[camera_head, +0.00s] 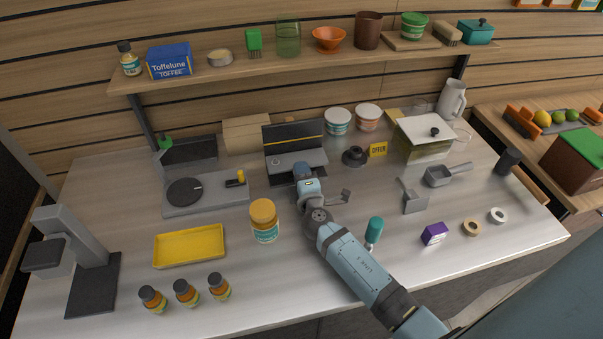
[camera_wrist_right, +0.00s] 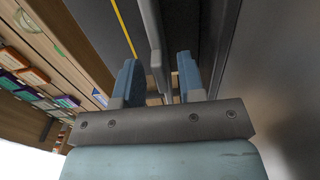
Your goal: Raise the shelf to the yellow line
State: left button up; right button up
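A device at the back middle of the counter has a dark upright back panel (camera_head: 277,131) with a yellow line (camera_head: 296,142) across it. A grey shelf (camera_head: 312,158) sits on its front, below the line. My right gripper (camera_head: 302,172) is in front of the shelf, partly hiding its front edge and the base beneath. In the right wrist view my right gripper (camera_wrist_right: 158,85) has its fingers apart, with a grey bar (camera_wrist_right: 154,40) reaching between them. I see gaps beside the bar; contact is not clear. The yellow line also shows there (camera_wrist_right: 124,28). My left gripper is out of view.
A turntable unit (camera_head: 207,193) stands left of the device, and an orange-lidded jar (camera_head: 264,222) stands in front. A dark round piece (camera_head: 355,157) and an OFFER sign (camera_head: 378,149) are to the right. A loaded wall shelf (camera_head: 230,73) runs above.

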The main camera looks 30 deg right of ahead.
grip_shut()
jog(key=shift+r, duration=0.2)
notch_tip(320, 180, up, 4)
jog(key=p, duration=0.3)
jog(key=shift+f, duration=0.1)
grip_release()
jog(key=shift+f, duration=0.15)
